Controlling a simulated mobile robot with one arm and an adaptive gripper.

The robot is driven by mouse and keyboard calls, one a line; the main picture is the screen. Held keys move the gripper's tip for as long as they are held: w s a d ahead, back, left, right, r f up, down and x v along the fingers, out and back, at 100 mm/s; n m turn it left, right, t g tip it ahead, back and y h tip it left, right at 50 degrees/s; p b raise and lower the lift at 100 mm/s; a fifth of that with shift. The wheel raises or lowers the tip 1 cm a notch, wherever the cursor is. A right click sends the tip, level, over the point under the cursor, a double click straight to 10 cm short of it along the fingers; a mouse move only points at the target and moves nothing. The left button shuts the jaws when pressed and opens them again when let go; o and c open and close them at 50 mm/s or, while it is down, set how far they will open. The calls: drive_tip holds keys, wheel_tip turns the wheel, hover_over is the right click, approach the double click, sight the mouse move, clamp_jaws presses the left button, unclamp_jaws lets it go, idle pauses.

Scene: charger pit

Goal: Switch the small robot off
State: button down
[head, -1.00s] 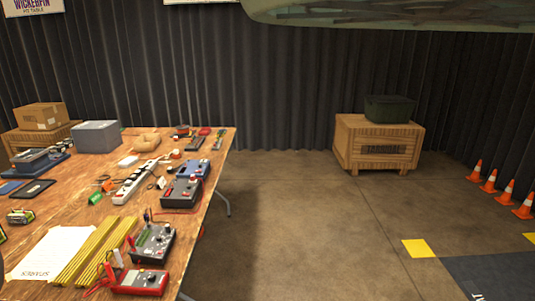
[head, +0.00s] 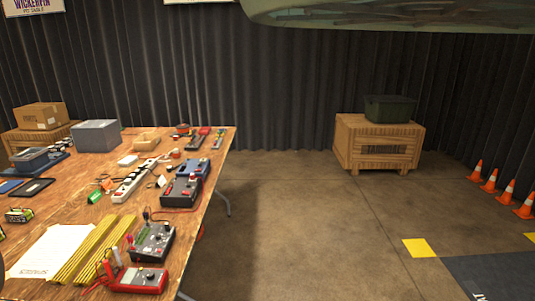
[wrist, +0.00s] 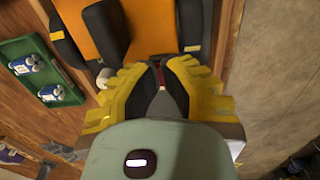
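In the wrist view, an orange and black body (wrist: 92,30), which looks like the small robot, lies just beyond my fingertips. Its black side parts flank the orange top, and a dark block continues to the right. My gripper (wrist: 157,72) has yellow fingers with dark inner pads, angled toward each other. A small red spot shows between the tips, and I cannot tell whether they touch or hold it. No switch can be made out clearly. The small robot cannot be made out in the head view.
The wooden table (head: 95,212) holds a power strip (head: 135,180), a red meter (head: 138,280), yellow rods (head: 92,250) and several boxes. In the wrist view, a green tray (wrist: 42,70) with blue-and-white items lies left. Clear floor (head: 300,220) lies right of the table.

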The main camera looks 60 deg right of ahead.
drive_tip(key=shift+f, duration=0.3)
drive_tip(key=shift+r, duration=0.15)
drive_tip(key=shift+r+p, duration=1.35)
drive_tip(key=shift+r, duration=2.1)
